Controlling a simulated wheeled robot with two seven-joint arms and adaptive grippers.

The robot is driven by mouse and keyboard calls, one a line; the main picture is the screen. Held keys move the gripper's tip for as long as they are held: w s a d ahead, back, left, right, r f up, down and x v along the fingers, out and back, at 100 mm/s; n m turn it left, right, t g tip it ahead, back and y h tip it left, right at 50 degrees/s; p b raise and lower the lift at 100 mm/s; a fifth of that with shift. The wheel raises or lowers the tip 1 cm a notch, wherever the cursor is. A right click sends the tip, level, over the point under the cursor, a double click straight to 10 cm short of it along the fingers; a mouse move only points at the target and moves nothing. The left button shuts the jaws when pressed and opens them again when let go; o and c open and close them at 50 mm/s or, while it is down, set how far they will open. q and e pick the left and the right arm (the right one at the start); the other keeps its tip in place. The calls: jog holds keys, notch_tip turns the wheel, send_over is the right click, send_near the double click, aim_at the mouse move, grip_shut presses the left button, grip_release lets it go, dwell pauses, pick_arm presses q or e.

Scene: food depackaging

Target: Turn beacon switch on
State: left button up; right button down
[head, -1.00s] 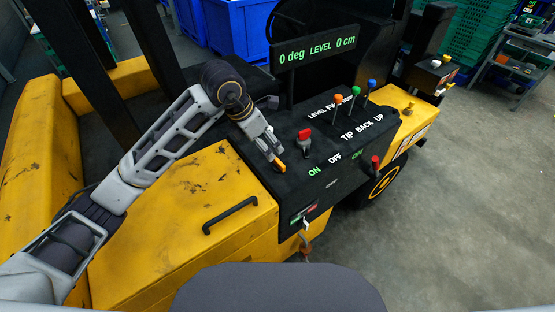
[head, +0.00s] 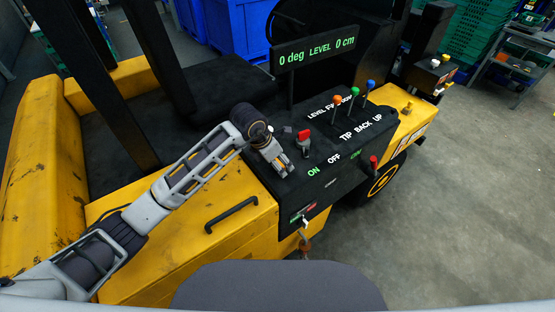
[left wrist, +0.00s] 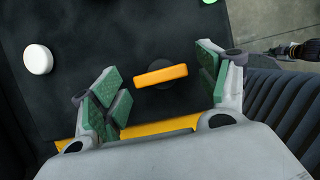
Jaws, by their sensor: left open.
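An orange bar-shaped switch knob (left wrist: 160,75) on a dark round base sits on the black panel (left wrist: 130,35) in the left wrist view. It lies almost level across that picture, its right end slightly higher. My left gripper (left wrist: 164,88) is open, with one green-padded finger on each side of the knob and gaps to both ends. In the head view my left gripper (head: 284,170) is low over the near left of the black control panel (head: 345,178) and hides the knob. My right gripper is not in view.
A red switch (head: 304,136) stands just right of the gripper. Orange (head: 337,99), green (head: 354,92) and blue (head: 371,85) levers stand farther back. A red-topped lever (head: 374,160) is at the panel's right edge. A white round button (left wrist: 38,59) lies left in the wrist view.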

pick_arm(q)
jog(key=shift+f, duration=0.15)
jog(key=c, duration=1)
